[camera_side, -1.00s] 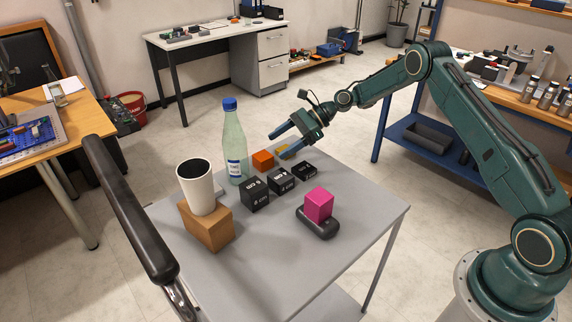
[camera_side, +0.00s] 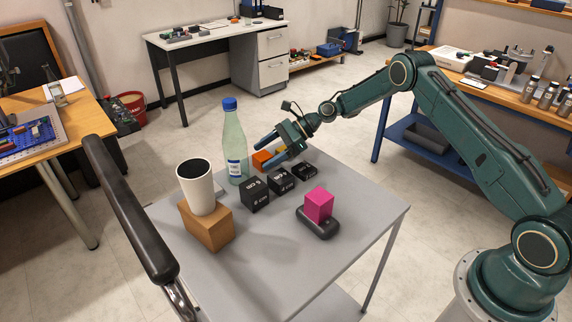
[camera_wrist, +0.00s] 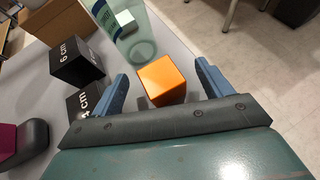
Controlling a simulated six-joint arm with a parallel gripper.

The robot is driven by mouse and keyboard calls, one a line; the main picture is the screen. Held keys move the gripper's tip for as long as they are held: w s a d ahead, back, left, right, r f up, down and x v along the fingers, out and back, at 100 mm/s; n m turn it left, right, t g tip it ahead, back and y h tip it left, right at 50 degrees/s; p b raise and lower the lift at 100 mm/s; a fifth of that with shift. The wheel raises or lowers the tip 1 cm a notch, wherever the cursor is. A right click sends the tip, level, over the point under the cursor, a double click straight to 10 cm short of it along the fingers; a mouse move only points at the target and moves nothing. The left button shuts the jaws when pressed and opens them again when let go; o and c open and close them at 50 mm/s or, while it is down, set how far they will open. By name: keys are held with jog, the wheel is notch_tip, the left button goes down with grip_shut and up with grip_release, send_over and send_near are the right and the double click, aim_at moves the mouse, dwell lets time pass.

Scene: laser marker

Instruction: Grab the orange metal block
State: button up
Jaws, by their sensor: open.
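The orange metal block (camera_wrist: 163,82) sits on the grey table and shows between my two blue fingers in the wrist view. My gripper (camera_wrist: 160,84) is open, with one finger to each side of the block and a gap at each side. In the side view the orange block (camera_side: 263,160) is partly hidden behind my gripper (camera_side: 268,152), whose fingers point left and down toward it. I cannot tell how far the fingertips are above the table.
A bottle (camera_side: 234,145) stands just left of the block. Black cubes (camera_side: 254,194) stand in front of it. A white cup (camera_side: 199,188) on a brown box (camera_side: 206,226) and a magenta block (camera_side: 319,204) on a dark holder are nearer the camera. The table's front (camera_side: 290,265) is clear.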

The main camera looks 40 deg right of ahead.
aim_at(268, 154)
jog(key=shift+c, duration=0.5)
jog(key=c, duration=1.4)
jog(key=shift+o, duration=0.3)
jog(key=shift+r, duration=0.15)
notch_tip(268, 154, up, 20)
